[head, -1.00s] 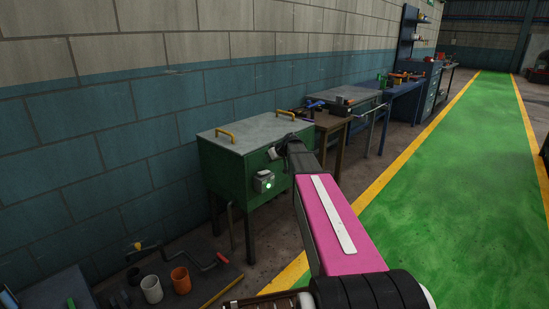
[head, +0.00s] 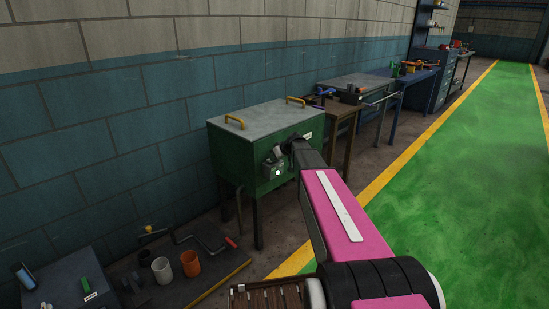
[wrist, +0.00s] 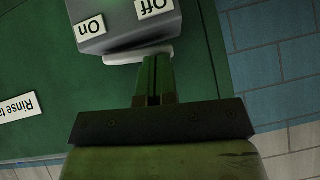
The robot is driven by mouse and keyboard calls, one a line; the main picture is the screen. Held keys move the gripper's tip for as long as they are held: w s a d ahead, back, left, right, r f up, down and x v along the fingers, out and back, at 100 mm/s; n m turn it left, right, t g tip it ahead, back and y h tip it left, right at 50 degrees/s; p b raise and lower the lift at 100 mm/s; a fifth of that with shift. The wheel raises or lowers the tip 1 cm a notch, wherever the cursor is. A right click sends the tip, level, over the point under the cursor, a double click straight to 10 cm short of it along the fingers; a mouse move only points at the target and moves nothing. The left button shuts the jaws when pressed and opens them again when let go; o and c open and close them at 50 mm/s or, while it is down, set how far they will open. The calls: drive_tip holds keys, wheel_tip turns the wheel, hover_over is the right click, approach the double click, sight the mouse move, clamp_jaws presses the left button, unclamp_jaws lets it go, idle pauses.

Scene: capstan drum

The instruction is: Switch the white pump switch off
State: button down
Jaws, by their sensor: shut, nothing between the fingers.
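The green tank (head: 237,160) has a grey lid with yellow handles and a "Rinse" label (wrist: 18,112). A low bench with cups (head: 162,270) stands at front left. Tables continue behind along the wall. The green walkway (head: 450,200) on the right is clear.

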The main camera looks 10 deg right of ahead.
drive_tip(key=shift+s+a+f+h, duration=0.2)
drive_tip(key=shift+s+f+h, duration=0.05)
drive_tip(key=shift+f+h, duration=0.05)
drive_tip(key=shift+w+d, duration=0.15)
drive_tip(key=shift+w, duration=0.05)
drive_tip(key=shift+w+d+r, duration=0.35)
drive_tip(key=shift+w+d, duration=0.05)
drive_tip(key=shift+d, duration=0.15)
drive_tip(key=shift+a+r, duration=0.1)
drive_tip(key=shift+r, duration=0.25)
drive_tip(key=a+r+v, duration=0.1)
drive_tip(key=a+v, duration=0.1)
drive_tip(key=v, duration=1)
drive_tip(key=shift+s+a+r, duration=0.25)
drive_tip(key=shift+s, duration=0.05)
